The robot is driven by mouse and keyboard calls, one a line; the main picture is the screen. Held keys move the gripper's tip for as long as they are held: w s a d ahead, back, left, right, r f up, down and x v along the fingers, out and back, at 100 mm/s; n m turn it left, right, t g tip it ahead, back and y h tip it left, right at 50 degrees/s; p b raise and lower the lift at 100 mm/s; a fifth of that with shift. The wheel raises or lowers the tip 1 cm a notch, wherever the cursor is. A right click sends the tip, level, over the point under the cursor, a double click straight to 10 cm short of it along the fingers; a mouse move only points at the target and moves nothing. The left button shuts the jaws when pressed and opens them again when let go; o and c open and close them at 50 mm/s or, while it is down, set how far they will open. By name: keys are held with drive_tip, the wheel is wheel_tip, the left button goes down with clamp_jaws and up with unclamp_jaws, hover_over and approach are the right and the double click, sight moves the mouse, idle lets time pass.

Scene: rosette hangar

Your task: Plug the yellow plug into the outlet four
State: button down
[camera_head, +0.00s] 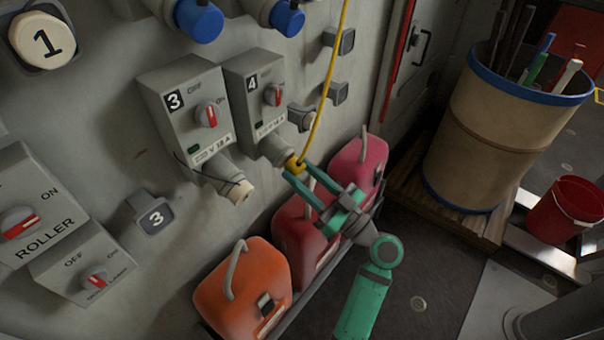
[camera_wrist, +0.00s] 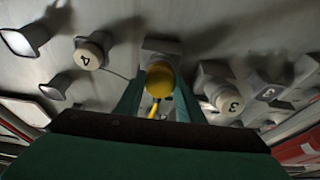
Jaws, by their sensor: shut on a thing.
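Outlet four is a grey box (camera_head: 258,97) with a "4" label and a red switch on the wall, its round socket (camera_head: 275,149) angled down to the right. The yellow plug (camera_head: 293,162) is at the mouth of that socket, with its yellow cord (camera_head: 334,62) rising from it. In the wrist view the yellow plug (camera_wrist: 159,80) lies between my fingers, in front of a grey fitting (camera_wrist: 160,48). My green gripper (camera_head: 298,172) is shut on the plug. Whether the plug is seated in the socket or only touching it cannot be told.
Outlet three (camera_head: 188,110) is close on the left, with a capped socket (camera_head: 238,190). Red, pink and orange canisters (camera_head: 247,285) stand below along the wall. A large drum (camera_head: 505,130) is at the right. Dark floor lies open around my arm.

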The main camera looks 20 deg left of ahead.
drive_tip(key=shift+w+a+r, duration=0.1)
drive_tip(key=shift+a+r, duration=0.05)
drive_tip(key=shift+a, duration=0.15)
drive_tip(key=c, duration=1.1)
unclamp_jaws()
drive_tip(key=shift+d, duration=0.1)
